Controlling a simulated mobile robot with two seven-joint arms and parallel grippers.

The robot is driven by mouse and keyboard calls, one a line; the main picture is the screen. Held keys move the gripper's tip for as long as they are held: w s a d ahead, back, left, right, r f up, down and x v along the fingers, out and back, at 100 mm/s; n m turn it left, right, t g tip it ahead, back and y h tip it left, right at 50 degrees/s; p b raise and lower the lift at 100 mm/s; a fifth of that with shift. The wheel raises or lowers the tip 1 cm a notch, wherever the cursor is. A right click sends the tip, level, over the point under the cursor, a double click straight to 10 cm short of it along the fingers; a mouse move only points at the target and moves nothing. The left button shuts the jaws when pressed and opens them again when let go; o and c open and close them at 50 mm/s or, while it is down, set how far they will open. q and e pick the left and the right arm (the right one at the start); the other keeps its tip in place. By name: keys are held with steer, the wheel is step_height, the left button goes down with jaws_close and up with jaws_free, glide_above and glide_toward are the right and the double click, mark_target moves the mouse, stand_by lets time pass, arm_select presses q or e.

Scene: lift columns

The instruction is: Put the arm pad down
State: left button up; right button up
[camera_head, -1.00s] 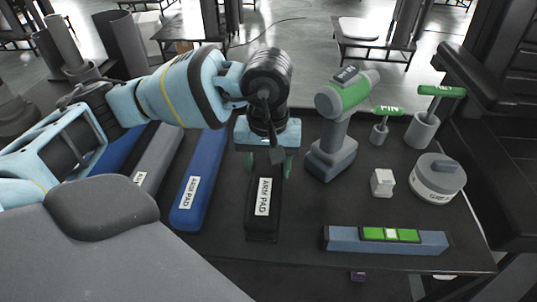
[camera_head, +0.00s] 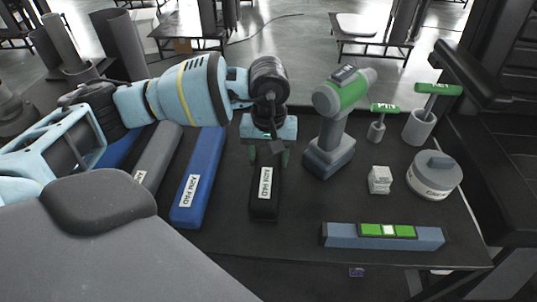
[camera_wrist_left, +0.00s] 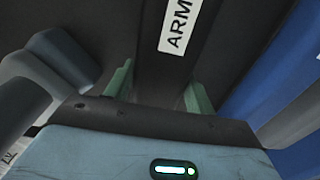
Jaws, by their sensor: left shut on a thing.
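A black arm pad (camera_head: 264,208) with a white "ARM PAD" label lies lengthwise in the middle of the dark table (camera_head: 290,238). My left gripper (camera_head: 268,156) points down at its far part, with green fingers on either side. In the left wrist view the same black pad (camera_wrist_left: 165,72) runs between the two fingers of my left gripper (camera_wrist_left: 160,92), which is shut on it. I cannot tell whether the pad's underside touches the table. My right gripper is not in view.
A blue arm pad (camera_head: 199,180) and a grey pad (camera_head: 158,155) lie to the left. A green-and-grey drill (camera_head: 330,140) stands close right. Further right are a small white block (camera_head: 380,180), a round tin (camera_head: 434,178), a level (camera_head: 350,238) and two green-handled tools.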

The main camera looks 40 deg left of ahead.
mark_target(269, 155)
arm_select(q)
steer(key=shift+r, duration=0.1)
steer(key=o, duration=1.1)
steer(key=shift+f, duration=0.2)
steer(key=shift+r, duration=0.25)
step_height(269, 155, up, 12)
steer(key=shift+f, duration=0.1)
